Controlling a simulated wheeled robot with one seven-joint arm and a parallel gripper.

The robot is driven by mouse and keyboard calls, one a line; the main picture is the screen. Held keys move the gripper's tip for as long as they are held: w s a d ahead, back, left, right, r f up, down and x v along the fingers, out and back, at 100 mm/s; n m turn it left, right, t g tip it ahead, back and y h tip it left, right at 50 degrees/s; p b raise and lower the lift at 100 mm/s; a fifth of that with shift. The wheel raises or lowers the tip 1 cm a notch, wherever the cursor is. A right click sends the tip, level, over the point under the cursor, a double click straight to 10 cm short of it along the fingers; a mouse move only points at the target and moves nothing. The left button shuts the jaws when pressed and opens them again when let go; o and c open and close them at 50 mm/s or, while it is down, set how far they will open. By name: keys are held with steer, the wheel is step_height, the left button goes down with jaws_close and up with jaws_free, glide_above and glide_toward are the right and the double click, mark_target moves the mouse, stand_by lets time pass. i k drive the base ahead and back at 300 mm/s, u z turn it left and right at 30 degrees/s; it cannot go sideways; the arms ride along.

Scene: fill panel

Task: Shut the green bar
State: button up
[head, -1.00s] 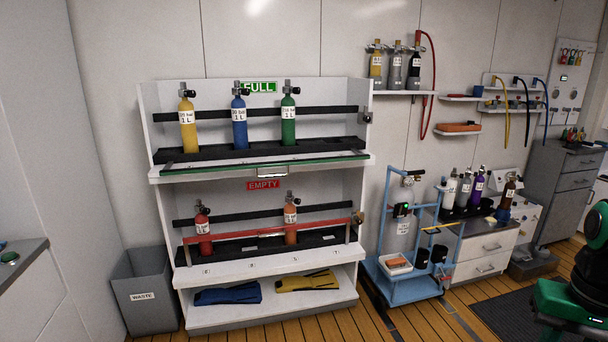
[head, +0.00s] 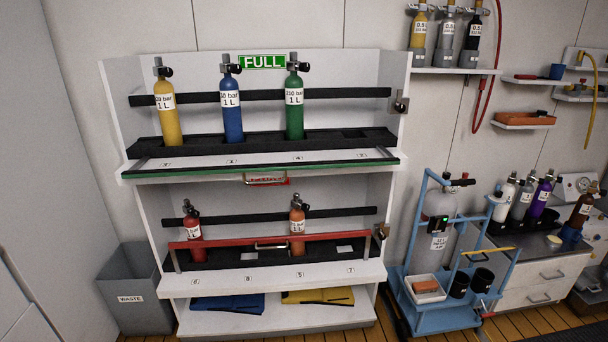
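The green bar (head: 330,165) lies low along the front edge of the upper FULL shelf, below the cylinders and not across them. A silver handle (head: 266,180) sits at its middle, hanging just under the shelf edge. A metal latch (head: 400,103) is on the right side post of the upper shelf, well above the bar. Behind the bar stand a yellow cylinder (head: 166,112), a blue cylinder (head: 231,108) and a green cylinder (head: 295,108), all upright. My gripper is not in view.
The red bar (head: 215,241) stands raised across the EMPTY shelf, in front of a red cylinder (head: 192,225) and an orange cylinder (head: 297,218). A blue trolley (head: 440,318) stands close on the right. A grey waste bin (head: 135,315) is at the left.

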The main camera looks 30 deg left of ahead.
mark_target(133, 172)
steer(key=u, duration=0.25)
steer(key=i, duration=0.9)
steer(key=u, duration=0.55)
